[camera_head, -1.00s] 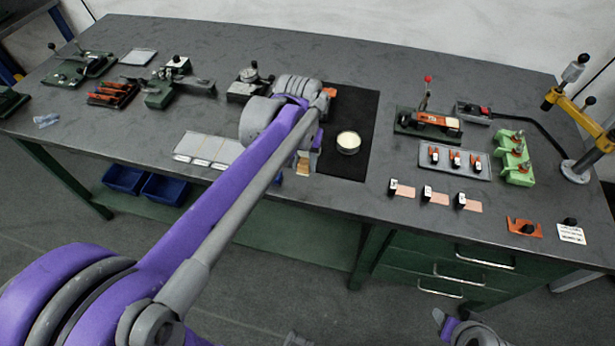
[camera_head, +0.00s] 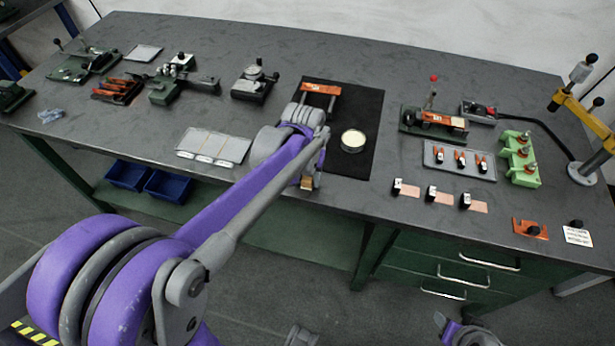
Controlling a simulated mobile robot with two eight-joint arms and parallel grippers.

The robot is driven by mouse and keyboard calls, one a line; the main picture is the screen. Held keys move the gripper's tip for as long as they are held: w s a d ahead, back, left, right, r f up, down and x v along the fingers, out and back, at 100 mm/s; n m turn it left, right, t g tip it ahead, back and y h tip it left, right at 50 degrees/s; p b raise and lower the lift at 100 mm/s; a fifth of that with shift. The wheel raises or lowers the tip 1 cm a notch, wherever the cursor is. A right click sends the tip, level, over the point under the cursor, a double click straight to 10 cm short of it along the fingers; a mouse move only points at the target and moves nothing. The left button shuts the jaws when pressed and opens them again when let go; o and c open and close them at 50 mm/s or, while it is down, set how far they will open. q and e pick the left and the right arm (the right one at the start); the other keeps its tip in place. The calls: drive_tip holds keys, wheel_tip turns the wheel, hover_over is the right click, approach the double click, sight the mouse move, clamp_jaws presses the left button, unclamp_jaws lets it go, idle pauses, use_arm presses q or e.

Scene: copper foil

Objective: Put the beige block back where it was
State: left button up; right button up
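My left gripper (camera_head: 308,178) points down over the front edge of the bench, just in front of the black mat. A small beige block (camera_head: 307,184) shows at its fingertips, partly covered by the gripper, and it appears held between the fingers. Whether the block touches the bench top is hard to tell. My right gripper (camera_head: 445,322) shows only in part at the bottom edge, low in front of the drawers, and its fingers cannot be made out clearly.
The black mat (camera_head: 366,110) holds an orange bracket (camera_head: 320,88) and a round pale tin (camera_head: 352,141). A grey tray (camera_head: 459,160) and a green fixture (camera_head: 432,122) stand to the right. A flat panel (camera_head: 214,146) lies to the left.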

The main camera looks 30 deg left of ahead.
use_arm(q)
drive_tip(key=shift+o, duration=1.4)
drive_tip(key=shift+r, duration=0.1)
drive_tip(key=shift+r, duration=0.35)
wheel_tip(320, 180, up, 11)
drive_tip(key=s+p, duration=0.1)
drive_tip(key=p, duration=0.1)
drive_tip(key=s+d+f+m+t, duration=0.1)
drive_tip(key=s+d+f+t, duration=0.1)
drive_tip(key=s+f, duration=0.3)
drive_tip(key=s+d+f+m+t, duration=0.1)
drive_tip(key=s+d+f, duration=0.3)
drive_tip(key=s, duration=0.6)
drive_tip(key=shift+s+d+f+m+t, duration=0.15)
drive_tip(key=shift+d+f+m+t, duration=0.25)
drive_tip(key=shift+f, duration=0.5)
